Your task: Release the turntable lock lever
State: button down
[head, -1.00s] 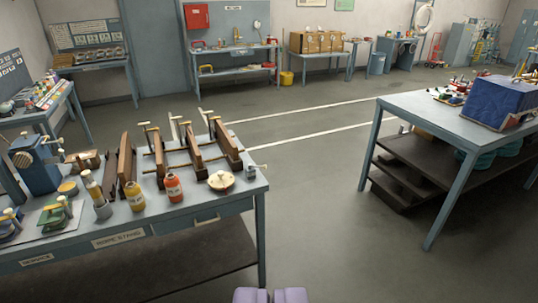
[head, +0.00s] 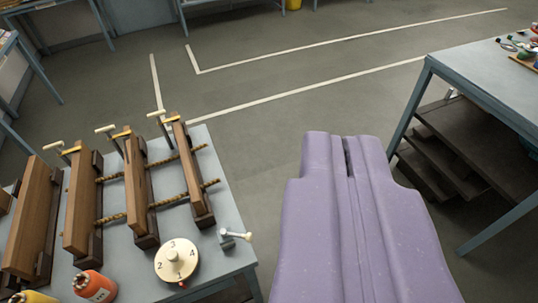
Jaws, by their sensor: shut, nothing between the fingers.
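A round cream turntable (head: 177,262) marked with numbers and topped by a small knob sits near the right front corner of the bench at the left. A small grey fitting with a pale-handled lever (head: 236,238) is just to its right, by the bench's edge. I take this as the lock lever; the handle points right. My purple gripper (head: 345,142) is shut and empty. In the picture it lies right of the lever, over the floor, apart from lever and turntable.
Wooden clamped frames with rope-like rods (head: 137,190) fill the bench (head: 222,190) behind the turntable. An orange bottle (head: 94,286) stands left of it. A second table (head: 480,75) with dark shelves is at the right. Floor (head: 275,150) between the benches is clear.

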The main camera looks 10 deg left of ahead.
aim_at(249, 236)
jog(key=i+j, duration=0.1)
jog(key=i, duration=0.4)
jog(key=i+j+z, duration=0.1)
jog(key=i, duration=0.45)
